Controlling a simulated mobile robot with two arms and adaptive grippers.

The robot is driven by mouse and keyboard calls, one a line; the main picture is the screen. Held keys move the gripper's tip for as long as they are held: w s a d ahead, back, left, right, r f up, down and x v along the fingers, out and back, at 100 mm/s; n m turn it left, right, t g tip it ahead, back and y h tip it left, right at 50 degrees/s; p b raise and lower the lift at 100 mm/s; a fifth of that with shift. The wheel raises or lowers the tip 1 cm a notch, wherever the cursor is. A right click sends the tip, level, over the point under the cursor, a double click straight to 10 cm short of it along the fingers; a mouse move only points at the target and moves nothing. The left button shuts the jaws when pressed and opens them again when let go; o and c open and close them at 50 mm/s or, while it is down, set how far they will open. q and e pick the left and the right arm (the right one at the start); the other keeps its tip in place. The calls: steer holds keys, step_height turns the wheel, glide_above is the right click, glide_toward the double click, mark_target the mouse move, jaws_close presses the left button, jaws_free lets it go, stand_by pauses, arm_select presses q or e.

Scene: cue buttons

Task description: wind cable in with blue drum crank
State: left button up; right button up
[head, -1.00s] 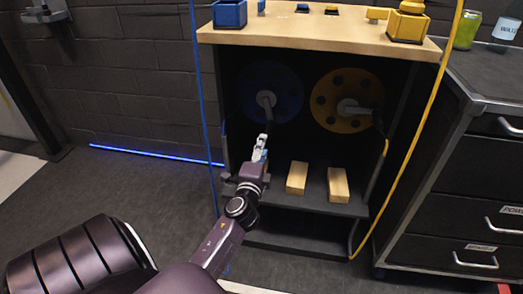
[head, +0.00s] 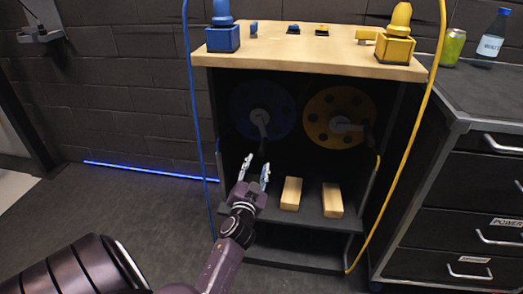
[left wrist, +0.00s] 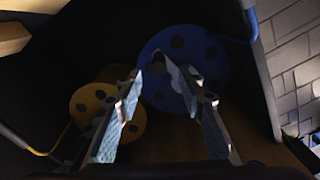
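The blue drum (head: 245,104) is a dark disc with holes, set in the shadowed upper left of the cabinet. Its grey crank (head: 261,119) hangs from the hub, with a dark grip (head: 263,148) at the lower end. My left gripper (head: 256,168) is open and empty just below that grip, fingers pointing up and inward. In the left wrist view the open fingers (left wrist: 150,75) are in front of the blue drum (left wrist: 209,55); a dark part of the crank shows near the fingertips, and contact cannot be told. My right gripper is not in view.
A yellow drum (head: 318,105) with its own crank is to the right. Two wooden blocks (head: 291,194) (head: 332,200) lie on the cabinet shelf. A blue cable (head: 192,95) and a yellow cable (head: 414,140) run down the cabinet's sides. A dark drawer unit (head: 460,185) stands at the right.

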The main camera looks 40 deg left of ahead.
mark_target(261, 157)
arm_select(q)
steer(key=n, duration=0.6)
steer(key=shift+w+d+p, duration=0.1)
steer(key=shift+w+p, duration=0.05)
steer(key=shift+p, duration=0.2)
steer(key=shift+w, duration=0.1)
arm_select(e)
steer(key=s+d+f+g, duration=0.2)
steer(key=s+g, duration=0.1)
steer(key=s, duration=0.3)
arm_select(q)
steer(key=b+x, duration=0.1)
steer(key=x, duration=0.5)
steer(key=shift+w, duration=0.35)
steer(key=shift+w+a, duration=0.3)
steer(key=shift+a, duration=0.1)
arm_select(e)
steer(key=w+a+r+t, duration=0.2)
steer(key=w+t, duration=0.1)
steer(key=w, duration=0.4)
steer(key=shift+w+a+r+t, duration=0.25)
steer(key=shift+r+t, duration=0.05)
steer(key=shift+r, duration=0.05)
arm_select(q)
steer(key=shift+c, duration=0.2)
jaws_close()
